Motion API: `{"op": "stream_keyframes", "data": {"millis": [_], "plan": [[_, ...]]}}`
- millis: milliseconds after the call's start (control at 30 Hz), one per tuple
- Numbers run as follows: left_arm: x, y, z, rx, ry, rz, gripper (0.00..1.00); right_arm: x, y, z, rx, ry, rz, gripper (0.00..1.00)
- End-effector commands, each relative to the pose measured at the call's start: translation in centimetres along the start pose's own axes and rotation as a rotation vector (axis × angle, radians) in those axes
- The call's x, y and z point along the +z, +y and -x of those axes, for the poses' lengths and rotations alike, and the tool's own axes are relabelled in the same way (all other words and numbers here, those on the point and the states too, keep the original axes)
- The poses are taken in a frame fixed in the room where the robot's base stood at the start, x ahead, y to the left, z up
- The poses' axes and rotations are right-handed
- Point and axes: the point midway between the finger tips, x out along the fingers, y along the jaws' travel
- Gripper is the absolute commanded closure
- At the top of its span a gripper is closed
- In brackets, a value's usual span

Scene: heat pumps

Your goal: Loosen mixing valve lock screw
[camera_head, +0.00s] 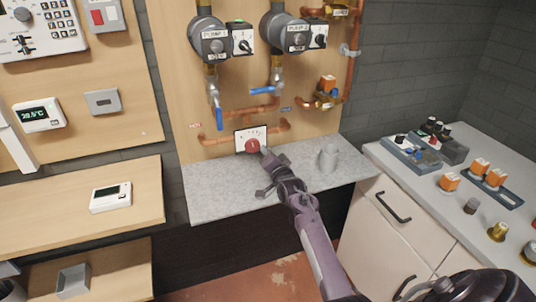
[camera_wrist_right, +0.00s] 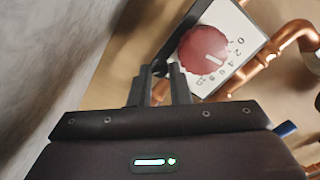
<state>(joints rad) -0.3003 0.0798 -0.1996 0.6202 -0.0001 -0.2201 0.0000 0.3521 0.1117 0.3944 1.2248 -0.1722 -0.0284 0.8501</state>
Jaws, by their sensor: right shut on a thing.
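The mixing valve has a white scale plate (camera_head: 251,132) and a round red knob (camera_head: 252,145), low on the wooden board. The right wrist view shows the red knob (camera_wrist_right: 203,50) and its numbered plate (camera_wrist_right: 232,22) close up. My right gripper (camera_head: 266,154) reaches up to the lower right of the knob. In the wrist view its dark fingers (camera_wrist_right: 160,72) are close together just beside the knob, shut on a small dark part at the valve, apparently the lock screw. The fingers mostly hide that part, so its turn cannot be seen. My left gripper is not in view.
Copper pipes (camera_head: 277,128) run around the valve, with blue-handled valves and two pumps (camera_head: 214,42) above. A white cabinet holding parts stands further right.

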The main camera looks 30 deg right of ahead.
Motion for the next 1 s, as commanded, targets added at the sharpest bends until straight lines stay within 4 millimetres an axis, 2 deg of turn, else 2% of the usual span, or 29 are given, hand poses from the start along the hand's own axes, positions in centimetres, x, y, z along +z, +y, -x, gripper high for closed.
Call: {"op": "stream_keyframes", "data": {"millis": [567,600,733,1000], "plan": [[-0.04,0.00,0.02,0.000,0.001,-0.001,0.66,-0.43,-0.35,-0.11,-0.007,0.008,0.030,1.00],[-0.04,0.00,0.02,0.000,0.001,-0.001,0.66,-0.43,-0.35,-0.11,-0.007,0.008,0.030,0.78],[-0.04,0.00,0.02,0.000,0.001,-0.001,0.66,-0.33,-0.34,-0.10,-0.007,0.006,0.030,0.61],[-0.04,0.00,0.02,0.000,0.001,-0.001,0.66,-0.15,-0.50,-0.11,-0.010,0.003,0.029,0.61]]}}
